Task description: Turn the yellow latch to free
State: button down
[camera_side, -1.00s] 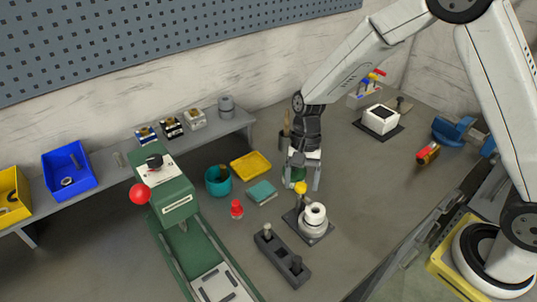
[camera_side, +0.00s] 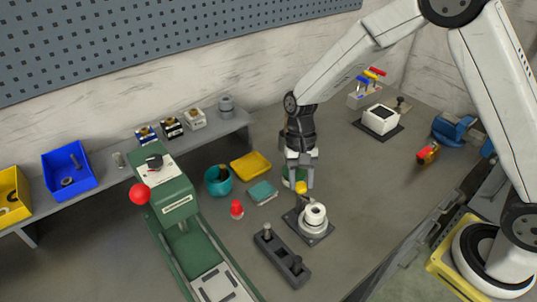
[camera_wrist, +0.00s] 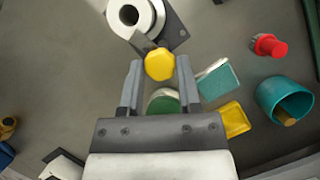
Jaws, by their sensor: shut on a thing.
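The yellow latch (camera_side: 301,187) has a rounded knob at the end of a short arm on a white and grey round fixture (camera_side: 314,215) with a dark square base. In the wrist view the yellow knob (camera_wrist: 159,64) is at the fingertips, with the fixture's white ring (camera_wrist: 131,15) beyond it. My gripper (camera_side: 300,181) points down over the knob. Its fingers (camera_wrist: 160,68) stand on either side of the knob and are shut on it; the exact contact is hard to see.
A green and white round thing (camera_wrist: 163,102) lies behind the fingers. A teal box (camera_side: 262,192), yellow tray (camera_side: 250,166), teal cup (camera_side: 218,181) and red-topped piece (camera_side: 236,209) lie to the left. A dark block with pegs (camera_side: 281,257) is in front.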

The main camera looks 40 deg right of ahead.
jog(key=n+h, duration=0.1)
jog(key=n, duration=0.3)
jog(key=shift+a+n+g+h, duration=0.2)
jog(key=shift+n+g+h, duration=0.1)
jog(key=shift+h, duration=0.1)
jog(key=n+h, duration=0.1)
jog(key=n, duration=0.2)
jog(key=shift+a+n, duration=0.1)
jog(key=shift+n, duration=0.3)
jog(key=n+h, duration=0.1)
jog(key=n, duration=0.2)
jog(key=shift+a+h, duration=0.1)
jog(key=shift+h, duration=0.2)
jog(key=shift+s+n+t+h, duration=0.1)
jog(key=shift+n+t+h, duration=0.5)
jog(key=shift+n, duration=1.4)
jog(key=shift+c, duration=1.5)
grip_release()
